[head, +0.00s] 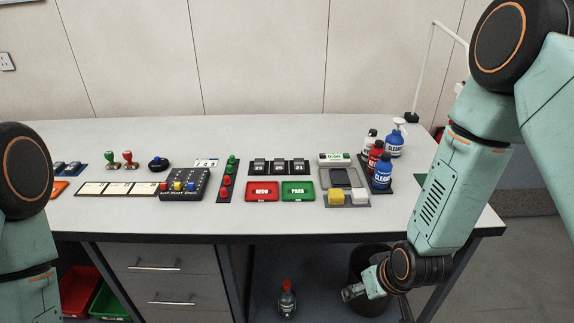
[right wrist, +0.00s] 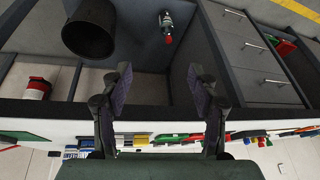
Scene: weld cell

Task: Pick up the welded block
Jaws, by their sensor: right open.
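I cannot tell which thing is the welded block. A dark block-like piece (head: 340,178) lies on a grey device with a green display (head: 336,158), at the right of the table. A yellow block (head: 336,197) and a white block (head: 360,197) sit just in front of it. My right gripper (head: 357,291) hangs below the table's front edge, by the black bin. In the right wrist view it (right wrist: 159,80) is open, with nothing between its fingers. My left arm shows at the left edge, but its gripper is out of view.
Below are drawers (head: 160,264), a black bin (head: 371,267) and a bottle (head: 286,301). The table's front edge lies above my right gripper.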

